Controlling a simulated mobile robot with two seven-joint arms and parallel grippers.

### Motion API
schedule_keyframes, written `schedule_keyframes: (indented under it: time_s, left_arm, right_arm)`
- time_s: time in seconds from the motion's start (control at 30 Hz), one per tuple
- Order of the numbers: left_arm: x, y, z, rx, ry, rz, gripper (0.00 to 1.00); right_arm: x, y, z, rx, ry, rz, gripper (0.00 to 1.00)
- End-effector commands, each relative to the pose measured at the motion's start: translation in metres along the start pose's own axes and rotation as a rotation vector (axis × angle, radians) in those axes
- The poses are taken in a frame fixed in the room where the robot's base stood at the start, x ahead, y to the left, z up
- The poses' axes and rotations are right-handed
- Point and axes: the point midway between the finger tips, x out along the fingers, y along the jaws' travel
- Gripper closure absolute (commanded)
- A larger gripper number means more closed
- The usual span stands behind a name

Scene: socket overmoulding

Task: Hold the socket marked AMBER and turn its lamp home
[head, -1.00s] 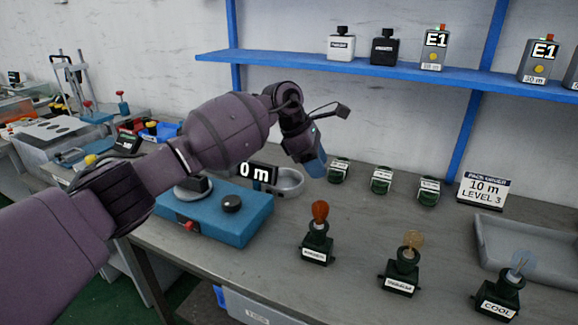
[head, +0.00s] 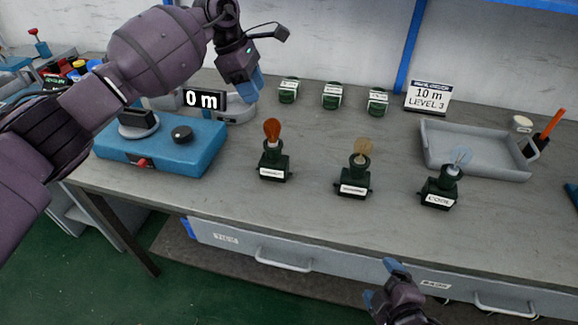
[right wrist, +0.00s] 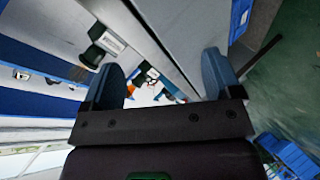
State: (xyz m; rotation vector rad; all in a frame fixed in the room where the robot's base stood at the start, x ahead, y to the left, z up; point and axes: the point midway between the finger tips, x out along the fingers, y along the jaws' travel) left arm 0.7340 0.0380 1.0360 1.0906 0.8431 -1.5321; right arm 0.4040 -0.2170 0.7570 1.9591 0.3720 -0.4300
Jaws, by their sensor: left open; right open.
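Three dark green sockets stand upright in a row on the bench, each with a lamp in its top. The left socket (head: 273,166) carries an orange-red lamp (head: 272,131). The middle socket (head: 353,183) carries a pale amber-tinted lamp (head: 363,148). The right socket (head: 440,192), labelled COOL, carries a pale blue lamp (head: 461,156). The left and middle labels are too blurred to read surely. My left gripper (head: 252,88) is above the back of the bench, apart from the sockets. My right gripper (head: 382,282) is open and empty in front of the bench's edge; its fingers show in the right wrist view (right wrist: 165,78).
A blue device (head: 200,150) is at left, a grey tray (head: 430,155) at right. Drawer handles (head: 283,262) stick out below the bench edge.

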Motion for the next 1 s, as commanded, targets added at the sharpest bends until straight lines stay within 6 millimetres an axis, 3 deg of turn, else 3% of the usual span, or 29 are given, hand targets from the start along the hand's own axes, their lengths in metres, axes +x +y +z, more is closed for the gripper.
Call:
schedule_keyframes:
  time_s: [0.67, 0.87, 1.0]
  left_arm:
    - [0.0, 0.0, 0.0, 0.0, 0.0, 0.0, 0.57]
    - [0.0, 0.0, 0.0, 0.0, 0.0, 0.0, 0.57]
    - [0.0, 0.0, 0.0, 0.0, 0.0, 0.0, 0.57]
  right_arm:
    - [0.035, 0.068, -0.094, -1.18, 0.031, 0.213, 0.16]
    - [0.046, 0.089, -0.128, -1.535, -0.004, 0.298, 0.16]
    - [0.061, 0.104, -0.161, -1.794, -0.036, 0.37, 0.16]
